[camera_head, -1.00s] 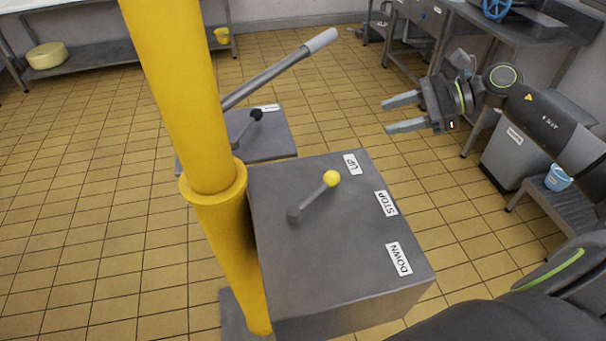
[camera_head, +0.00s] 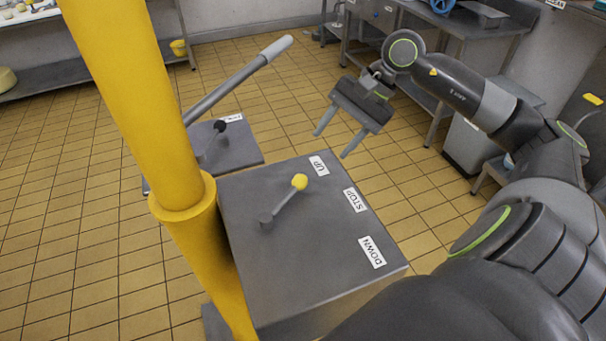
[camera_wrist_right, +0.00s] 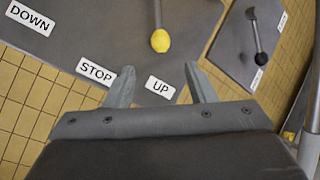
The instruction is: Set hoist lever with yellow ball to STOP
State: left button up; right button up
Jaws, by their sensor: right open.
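The hoist lever's yellow ball (camera_head: 299,182) tops a short grey lever (camera_head: 283,206) on the grey box (camera_head: 300,255). The lever leans toward the UP label (camera_head: 318,166). The STOP label (camera_head: 354,199) and the DOWN label (camera_head: 371,252) follow along the same edge. My right gripper (camera_head: 330,144) is open and empty, above and beyond the box's UP corner, apart from the ball. In the right wrist view the yellow ball (camera_wrist_right: 160,41) lies ahead of the open fingers (camera_wrist_right: 163,83), with the UP label between the fingers. My left gripper is out of view.
A yellow post (camera_head: 150,120) stands at the box's left side. Behind the box is a second grey box (camera_head: 240,150) with a black-knobbed lever (camera_head: 219,126) and a long grey handle (camera_head: 240,78). Tiled floor is open beyond. A metal table (camera_head: 480,50) stands at the back right.

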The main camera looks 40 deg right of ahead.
aim_at(303, 179)
jog(key=shift+p+x, duration=1.25)
jog(key=shift+x, duration=4.9)
jog(key=shift+c, duration=0.2)
grip_shut()
